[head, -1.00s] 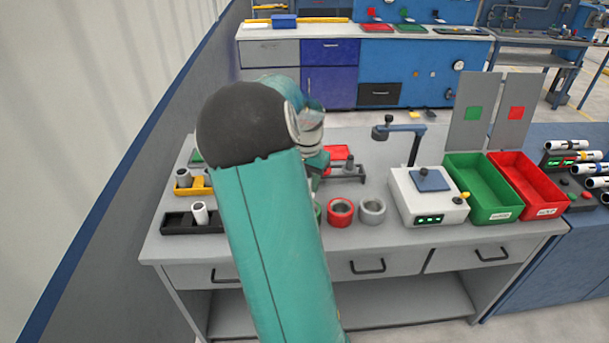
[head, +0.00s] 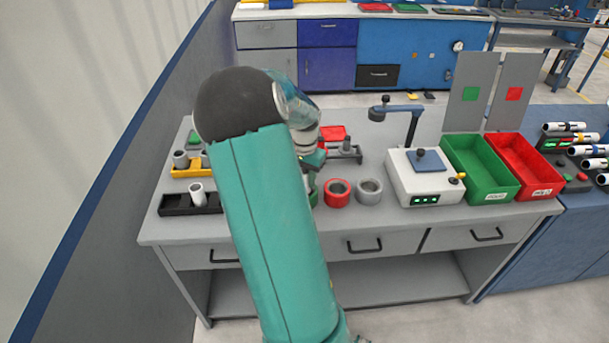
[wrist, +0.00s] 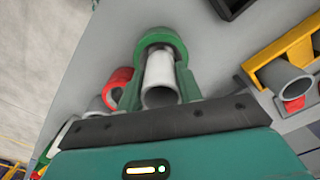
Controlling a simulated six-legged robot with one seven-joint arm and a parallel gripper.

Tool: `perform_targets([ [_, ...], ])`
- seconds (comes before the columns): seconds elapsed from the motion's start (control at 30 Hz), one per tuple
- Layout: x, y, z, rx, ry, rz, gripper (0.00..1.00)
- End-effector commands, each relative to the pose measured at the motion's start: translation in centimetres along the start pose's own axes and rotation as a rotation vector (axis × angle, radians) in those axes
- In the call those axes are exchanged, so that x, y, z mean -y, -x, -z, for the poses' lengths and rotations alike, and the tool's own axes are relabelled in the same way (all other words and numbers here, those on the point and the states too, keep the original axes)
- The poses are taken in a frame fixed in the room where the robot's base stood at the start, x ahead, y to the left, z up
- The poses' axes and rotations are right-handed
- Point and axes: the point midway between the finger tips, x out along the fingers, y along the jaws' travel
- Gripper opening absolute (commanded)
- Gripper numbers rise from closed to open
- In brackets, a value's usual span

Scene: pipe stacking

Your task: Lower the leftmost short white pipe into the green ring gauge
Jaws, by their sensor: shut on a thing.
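In the wrist view a short white pipe (wrist: 160,75) stands between the green fingers of my gripper (wrist: 161,88), which is shut on it. The pipe's far end meets the opening of the green ring gauge (wrist: 161,37); I cannot tell how deep it sits inside. In the head view my gripper (head: 312,172) is just above the green ring gauge (head: 313,197), which is mostly hidden behind my arm. The held pipe is not clearly visible there.
A red ring (head: 337,194) and a grey ring (head: 369,191) stand right of the green one. A black holder (head: 174,206) holds another white pipe (head: 197,194). A yellow holder (head: 183,172) with grey pipes is behind it. A white gauge box (head: 428,185) is further right.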

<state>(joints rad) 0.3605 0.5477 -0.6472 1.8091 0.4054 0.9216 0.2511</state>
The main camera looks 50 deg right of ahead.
Motion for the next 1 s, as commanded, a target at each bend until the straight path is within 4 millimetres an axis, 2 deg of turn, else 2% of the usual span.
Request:
perform_targets([
  [1.0, -0.02, -0.87, 0.01, 0.000, 0.000, 0.000, 0.13],
])
